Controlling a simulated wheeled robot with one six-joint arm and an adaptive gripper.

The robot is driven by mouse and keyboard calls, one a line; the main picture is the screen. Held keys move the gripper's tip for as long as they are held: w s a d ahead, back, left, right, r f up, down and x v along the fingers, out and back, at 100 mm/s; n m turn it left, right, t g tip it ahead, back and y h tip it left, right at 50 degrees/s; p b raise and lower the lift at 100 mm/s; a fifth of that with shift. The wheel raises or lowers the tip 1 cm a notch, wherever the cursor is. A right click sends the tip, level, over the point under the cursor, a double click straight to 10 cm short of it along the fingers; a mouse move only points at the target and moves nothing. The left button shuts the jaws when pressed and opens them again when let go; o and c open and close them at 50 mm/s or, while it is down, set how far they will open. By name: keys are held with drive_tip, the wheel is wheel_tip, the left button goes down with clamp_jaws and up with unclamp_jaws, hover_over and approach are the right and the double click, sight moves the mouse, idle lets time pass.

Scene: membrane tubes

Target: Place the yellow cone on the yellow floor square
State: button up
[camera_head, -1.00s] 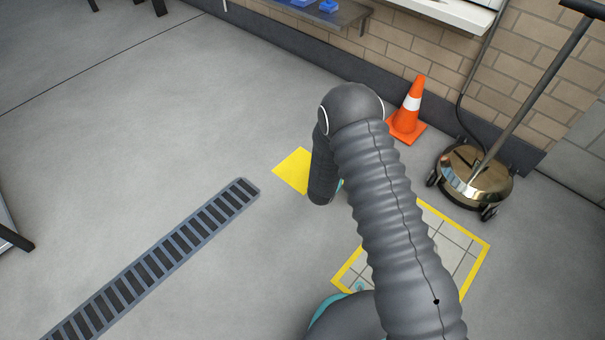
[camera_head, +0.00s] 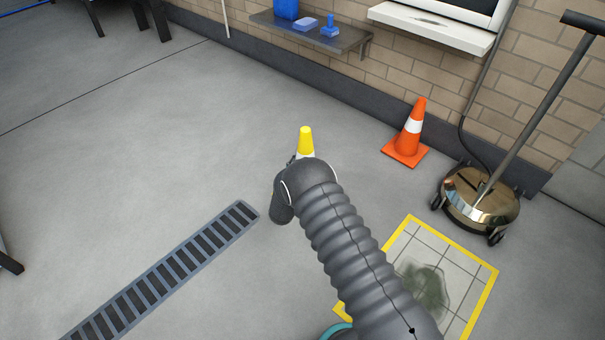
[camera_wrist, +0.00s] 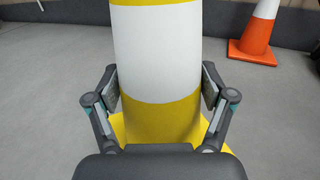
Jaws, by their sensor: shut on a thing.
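The yellow cone (camera_wrist: 160,115) has a white band and stands upright between my two fingers in the wrist view. My gripper (camera_wrist: 160,105) is shut on it, with one finger pad against each side. In the head view, the cone's yellow tip (camera_head: 306,139) and part of its white band show above my arm; its lower part and my fingers are hidden.
An orange cone (camera_head: 414,140) stands by the brick wall, also at upper right in the wrist view (camera_wrist: 257,30). A floor grate (camera_head: 165,275) lies left. A shelf (camera_head: 315,35) juts out above.

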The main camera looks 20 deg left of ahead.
drive_tip(key=shift+w+a+f+b, duration=0.1)
drive_tip(key=shift+a+f+b, duration=0.2)
drive_tip(key=shift+f, duration=0.85)
drive_tip(key=shift+w+a+f+b, duration=0.15)
drive_tip(key=shift+a+f, duration=0.1)
drive_tip(key=shift+f, duration=0.95)
drive_tip(key=o, duration=1.7)
drive_tip(key=shift+f, duration=0.1)
drive_tip(key=shift+s, duration=0.35)
drive_tip(key=s+p, duration=0.1)
drive_tip(key=s, duration=1)
drive_tip(key=shift+s, duration=0.25)
